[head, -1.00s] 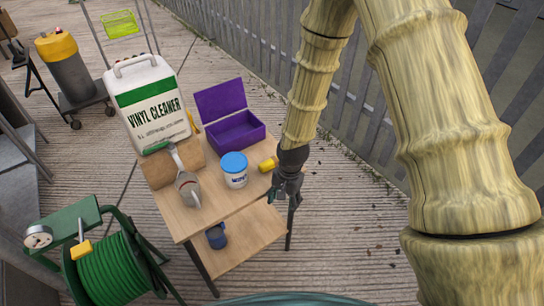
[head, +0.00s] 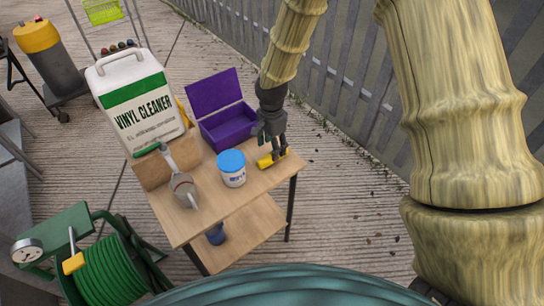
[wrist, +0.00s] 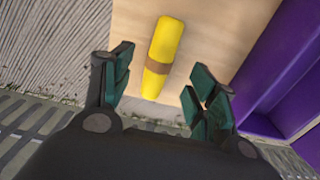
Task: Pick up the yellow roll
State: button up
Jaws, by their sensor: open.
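The yellow roll (head: 271,159) lies on the wooden table near its right edge in the head view. In the wrist view the yellow roll (wrist: 165,52) shows a brown band around it and lies lengthwise between the fingers, a little beyond them. My gripper (head: 275,152) is over the roll from above in the head view. Its dark green fingers (wrist: 157,88) are open and spread to either side of the roll's near end in the wrist view. I cannot tell how high the fingertips are above the table.
An open purple box (head: 228,127) stands just behind the gripper on the table (head: 215,198). A blue-lidded tub (head: 232,170) stands left of the roll, with a metal scoop (head: 183,187) and a large vinyl cleaner jug (head: 140,105) farther left. A fence (head: 350,90) runs behind.

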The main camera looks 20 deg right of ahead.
aim_at(265, 162)
jog(key=shift+d+f+p, duration=0.15)
jog(key=shift+f+p, duration=0.45)
jog(key=shift+f, duration=2.2)
jog(key=c, duration=1.1)
